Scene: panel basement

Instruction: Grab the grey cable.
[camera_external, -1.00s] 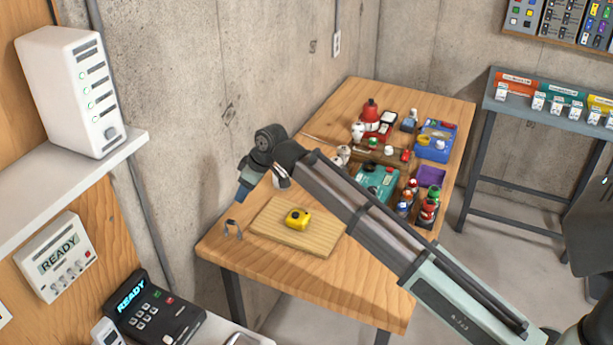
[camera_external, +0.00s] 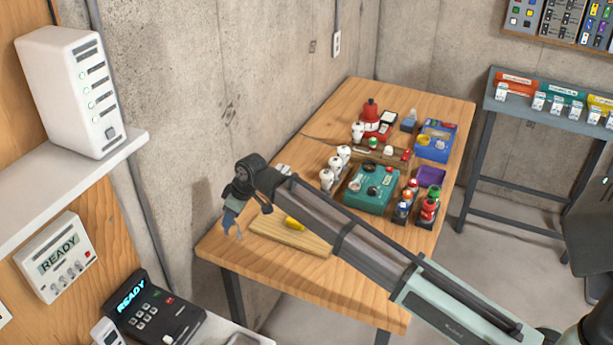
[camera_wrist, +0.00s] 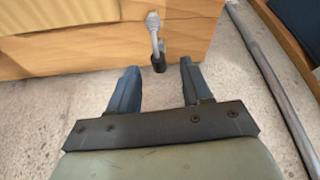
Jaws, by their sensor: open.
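The grey cable (camera_wrist: 154,36) shows in the wrist view as a short bent piece at the table's edge, with a pale top end and a dark lower tip. The dark tip appears between my blue fingertips, with a gap on each side. My gripper (camera_wrist: 158,68) is open and empty; whether it is level with the cable I cannot tell. In the external view my gripper (camera_external: 232,224) points down at the near left corner of the wooden table (camera_external: 285,268), where it largely hides the cable.
A wooden board (camera_external: 280,232) with a yellow object (camera_external: 294,223) lies right of my gripper, partly behind my arm. A teal box (camera_external: 371,190), white figures and small bottles stand farther back. The concrete wall (camera_external: 180,130) is close on the left.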

